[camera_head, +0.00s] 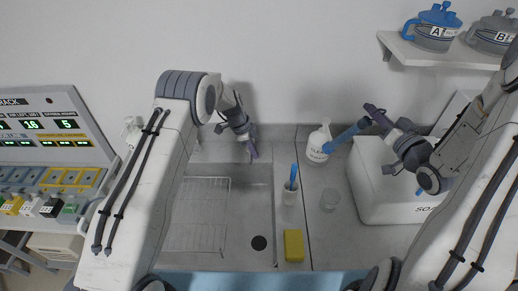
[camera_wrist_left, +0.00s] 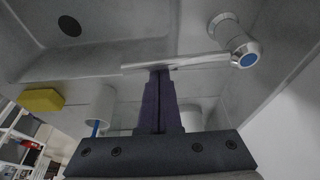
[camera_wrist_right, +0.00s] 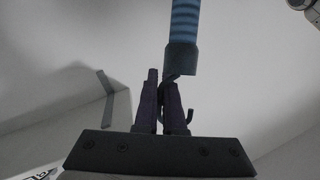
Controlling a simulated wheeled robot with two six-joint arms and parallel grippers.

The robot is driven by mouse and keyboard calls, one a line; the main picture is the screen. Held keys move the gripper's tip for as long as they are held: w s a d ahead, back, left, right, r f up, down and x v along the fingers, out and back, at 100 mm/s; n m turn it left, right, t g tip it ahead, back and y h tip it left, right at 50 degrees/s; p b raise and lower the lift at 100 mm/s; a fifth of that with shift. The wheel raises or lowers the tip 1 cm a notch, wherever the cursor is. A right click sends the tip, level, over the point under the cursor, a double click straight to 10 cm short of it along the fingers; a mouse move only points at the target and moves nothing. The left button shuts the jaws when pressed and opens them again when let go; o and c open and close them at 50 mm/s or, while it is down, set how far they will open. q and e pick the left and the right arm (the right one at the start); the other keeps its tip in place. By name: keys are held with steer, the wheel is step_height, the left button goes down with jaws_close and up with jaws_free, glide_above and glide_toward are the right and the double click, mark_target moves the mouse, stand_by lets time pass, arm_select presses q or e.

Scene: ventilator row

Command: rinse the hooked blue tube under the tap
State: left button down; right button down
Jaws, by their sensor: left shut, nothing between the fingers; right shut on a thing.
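The ribbed blue tube (camera_head: 345,138) hangs tilted from my right gripper (camera_head: 371,109), above the counter right of the sink. In the right wrist view the tube (camera_wrist_right: 184,25) has a darker cuff and a small dark hook (camera_wrist_right: 190,116) beside the fingers. My right gripper (camera_wrist_right: 160,78) is shut on the hooked end. My left gripper (camera_head: 253,155) is shut and empty over the sink's back edge. In the left wrist view its fingertips (camera_wrist_left: 160,74) are at the tap's pale bar (camera_wrist_left: 190,63), which has a blue-capped end; I cannot tell if they touch. No water shows.
The sink (camera_head: 245,215) holds a wire rack (camera_head: 195,228). A shelf (camera_head: 425,55) holds jars.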

arm_select(q)
steer(key=shift+a+f+b, duration=0.2)
steer(key=shift+a+b, duration=0.25)
steer(key=shift+b, duration=0.6)
steer(key=shift+a+m+b, duration=0.2)
steer(key=shift+m+b, duration=0.1)
steer(key=shift+b, duration=0.05)
steer(key=shift+a+r, duration=0.1)
steer(key=shift+r, duration=0.15)
